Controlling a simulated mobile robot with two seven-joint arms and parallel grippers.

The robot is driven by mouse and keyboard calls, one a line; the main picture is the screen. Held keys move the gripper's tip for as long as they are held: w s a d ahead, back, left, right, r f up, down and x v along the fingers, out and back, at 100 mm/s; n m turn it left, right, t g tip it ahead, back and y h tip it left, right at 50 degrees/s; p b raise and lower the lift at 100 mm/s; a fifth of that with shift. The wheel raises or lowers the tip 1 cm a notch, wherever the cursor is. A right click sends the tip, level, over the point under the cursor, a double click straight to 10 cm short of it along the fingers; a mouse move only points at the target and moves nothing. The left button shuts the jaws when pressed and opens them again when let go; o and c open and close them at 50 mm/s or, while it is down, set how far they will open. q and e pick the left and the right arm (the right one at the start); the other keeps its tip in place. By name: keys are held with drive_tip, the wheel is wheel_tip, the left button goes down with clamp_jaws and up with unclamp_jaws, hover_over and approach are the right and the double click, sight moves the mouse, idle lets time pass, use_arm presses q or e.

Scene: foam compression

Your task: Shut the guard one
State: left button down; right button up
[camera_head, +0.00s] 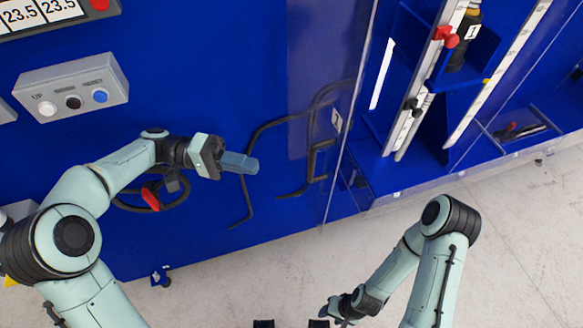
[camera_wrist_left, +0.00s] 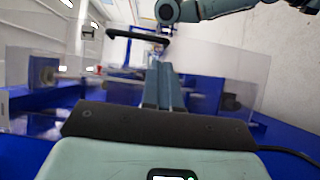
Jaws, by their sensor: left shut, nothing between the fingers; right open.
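The guard marked 1 is a clear panel (camera_head: 312,75) with a dark handle (camera_head: 318,158) and a small "1" label (camera_head: 336,120). In the head view it lies left of the bay, which is uncovered. My left gripper (camera_head: 246,163) is shut and empty, left of the handle and apart from it in that view. In the left wrist view the closed fingers (camera_wrist_left: 162,85) point toward the clear panel (camera_wrist_left: 225,75), with the dark handle (camera_wrist_left: 138,36) beyond. My right gripper (camera_head: 335,308) is low in the head view, away from the guard; its fingers are hard to make out.
The bay holds rails with a red clamp (camera_head: 447,36) and a bottle marked 1 (camera_head: 465,35). A grey button box (camera_head: 72,87) and a red-and-black cable loop (camera_head: 150,198) are at the left. Pale floor (camera_head: 500,230) is clear in front.

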use_arm(q)
drive_tip(key=x, duration=0.9)
drive_tip(key=shift+d+p, duration=0.4)
drive_tip(key=shift+d, duration=0.05)
